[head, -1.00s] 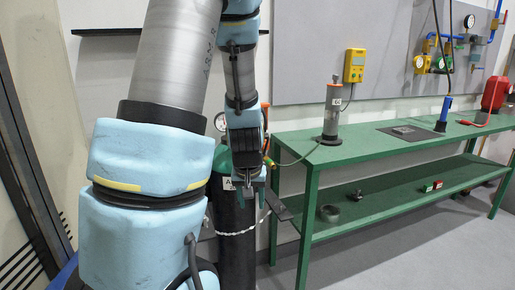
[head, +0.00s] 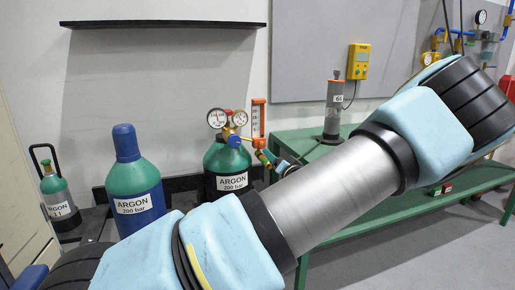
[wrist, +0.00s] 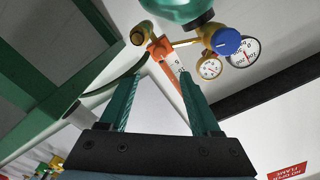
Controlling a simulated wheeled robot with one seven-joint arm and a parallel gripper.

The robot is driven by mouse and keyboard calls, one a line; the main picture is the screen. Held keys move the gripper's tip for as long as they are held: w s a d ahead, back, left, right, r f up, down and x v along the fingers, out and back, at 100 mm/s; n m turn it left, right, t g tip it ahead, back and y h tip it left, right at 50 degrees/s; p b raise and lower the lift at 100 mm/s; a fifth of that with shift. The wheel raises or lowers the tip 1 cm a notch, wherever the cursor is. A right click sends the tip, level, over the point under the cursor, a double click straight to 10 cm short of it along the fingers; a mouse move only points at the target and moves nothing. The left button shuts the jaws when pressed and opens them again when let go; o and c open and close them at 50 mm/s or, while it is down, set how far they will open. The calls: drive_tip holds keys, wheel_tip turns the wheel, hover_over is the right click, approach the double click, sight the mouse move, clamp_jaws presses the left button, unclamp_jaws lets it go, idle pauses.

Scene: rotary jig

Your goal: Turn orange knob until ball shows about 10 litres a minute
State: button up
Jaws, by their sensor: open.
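An orange flowmeter (head: 258,118) with an upright scale tube stands right of the gauges on the middle argon cylinder (head: 228,165). Its orange lower part (head: 258,143) shows below the tube, but I cannot clearly separate the knob. In the wrist view, the flowmeter's orange part (wrist: 158,48) and white scale lie beyond the fingertips. The ball and its reading are too small to tell. My gripper (wrist: 160,78) is open, with two green fingers apart and nothing visibly held between them.
Two round gauges (head: 217,118) sit beside the flowmeter; a blue knob (wrist: 226,41) shows near them in the wrist view. A blue-topped argon cylinder (head: 128,175) and a small cylinder (head: 56,192) stand left. A green bench (head: 300,140) is at right, behind my arm.

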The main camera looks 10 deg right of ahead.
sight(263, 145)
drive_tip(key=w, duration=0.3)
drive_tip(key=w+a+p, duration=0.1)
drive_tip(key=w, duration=0.3)
drive_tip(key=w+p, duration=0.1)
drive_tip(key=w, duration=0.2)
drive_tip(key=shift+w+a, duration=0.15)
drive_tip(key=shift+w, duration=0.15)
clamp_jaws()
